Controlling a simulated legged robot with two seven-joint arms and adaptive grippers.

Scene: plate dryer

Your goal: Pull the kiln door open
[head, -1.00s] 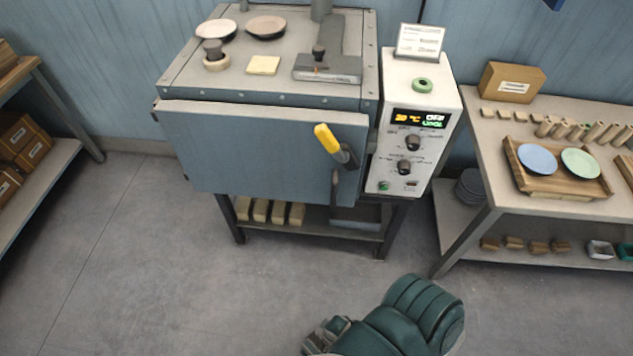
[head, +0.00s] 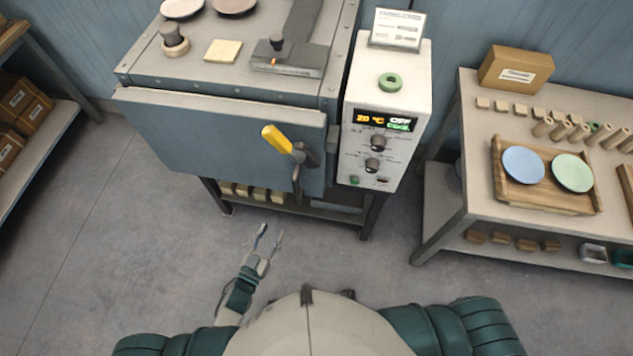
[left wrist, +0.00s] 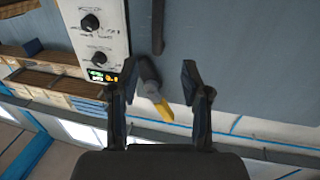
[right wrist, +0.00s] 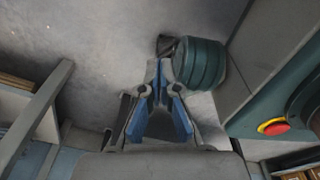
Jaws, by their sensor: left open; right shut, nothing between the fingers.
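The kiln (head: 215,90) stands ahead with a blue-grey door (head: 200,145) on its front. The door sits against the kiln's front; I cannot tell whether there is a gap. A handle with a yellow grip (head: 275,138) is at the door's right side. My left gripper (head: 268,238) is open and empty, below and in front of the handle in the head view. In the left wrist view, the yellow-tipped handle (left wrist: 166,108) shows beyond and between the open fingers (left wrist: 159,76), apart from them. My right gripper (right wrist: 160,72) is shut and empty, pointing at the floor, away from the door.
A white control box (head: 385,115) with lit display and knobs adjoins the kiln's right side. A workbench (head: 475,165) with a wooden tray (head: 548,197) stands further right. A shelf with cartons (head: 22,110) is at left. Floor before the kiln is clear.

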